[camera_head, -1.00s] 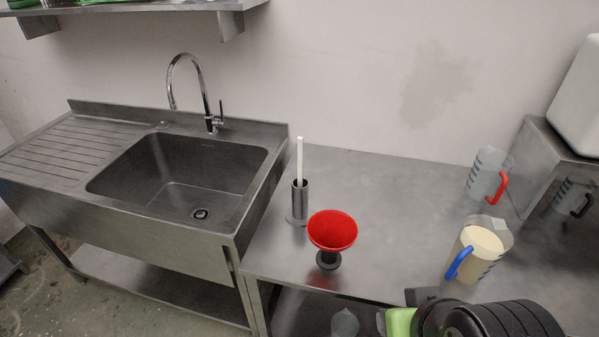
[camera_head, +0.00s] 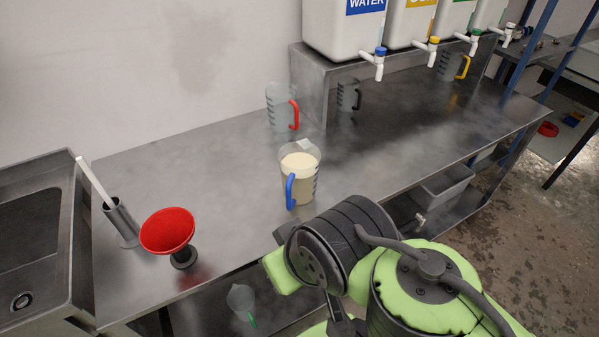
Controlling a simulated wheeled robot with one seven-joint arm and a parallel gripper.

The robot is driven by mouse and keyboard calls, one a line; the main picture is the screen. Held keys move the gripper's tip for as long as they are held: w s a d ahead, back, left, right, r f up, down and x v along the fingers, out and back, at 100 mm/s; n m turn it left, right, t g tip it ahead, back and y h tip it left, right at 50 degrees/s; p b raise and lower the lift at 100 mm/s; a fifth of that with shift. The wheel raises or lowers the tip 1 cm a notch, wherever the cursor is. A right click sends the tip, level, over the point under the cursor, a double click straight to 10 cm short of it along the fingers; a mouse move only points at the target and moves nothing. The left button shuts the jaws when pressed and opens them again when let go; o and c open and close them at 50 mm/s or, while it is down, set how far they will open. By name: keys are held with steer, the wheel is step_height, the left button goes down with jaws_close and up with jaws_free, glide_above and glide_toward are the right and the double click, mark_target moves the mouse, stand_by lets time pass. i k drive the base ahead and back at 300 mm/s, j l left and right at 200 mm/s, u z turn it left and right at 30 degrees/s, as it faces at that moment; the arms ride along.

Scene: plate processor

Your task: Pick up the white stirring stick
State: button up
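The white stirring stick (camera_head: 94,181) stands in a metal cylinder holder (camera_head: 122,222) on the left part of the steel table (camera_head: 225,150). Its upper part sticks out of the holder and its lower end is hidden inside. My green and black arm shows at the lower right, right of the stick and apart from it. The fingers of my gripper do not show clearly; only arm links and a dark wrist part are visible.
A red funnel (camera_head: 167,230) on a black stand is right of the holder. A blue-handled jug (camera_head: 299,175) of cream liquid and a red-handled jug (camera_head: 281,107) stand farther right. A sink (camera_head: 38,235) is at left. White containers (camera_head: 345,30) with taps stand on a raised shelf.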

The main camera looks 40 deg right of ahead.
mark_target(80, 160)
steer(key=l+z, duration=0.1)
steer(key=z, duration=0.65)
steer(key=u, duration=1.5)
steer(key=k+j, duration=0.05)
